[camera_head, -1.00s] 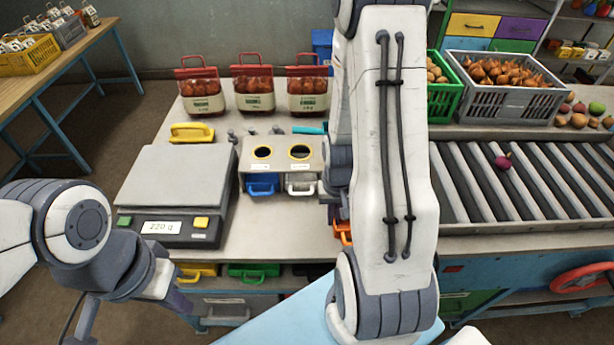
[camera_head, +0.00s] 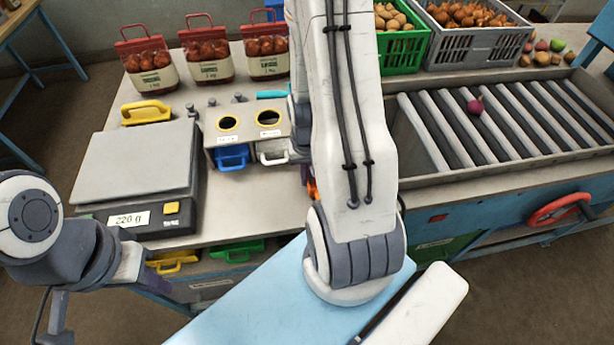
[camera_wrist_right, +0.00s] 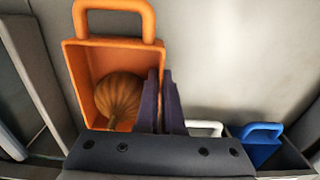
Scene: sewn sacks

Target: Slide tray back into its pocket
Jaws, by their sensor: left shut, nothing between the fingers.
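An orange tray (camera_wrist_right: 84,92) with a loop handle fills the left of the right wrist view. A ribbed, orange-brown round thing (camera_wrist_right: 121,95) lies in it. Its far end is hidden behind my gripper. In the head view only a sliver of orange (camera_head: 312,189) shows beside my right arm. My right gripper (camera_wrist_right: 161,75) has its two dark fingers close together at the tray's right wall. I cannot tell whether they grip that wall. My left gripper (camera_head: 158,284) is shut and empty, low at the table's front edge, partly hard to make out.
A grey box (camera_head: 245,112) with two round holes has a blue tray (camera_head: 232,156) and a white tray (camera_head: 272,152) at its front. A scale (camera_head: 138,165) stands left of it. Bagged produce stands behind, and a roller conveyor (camera_head: 500,115) lies to the right.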

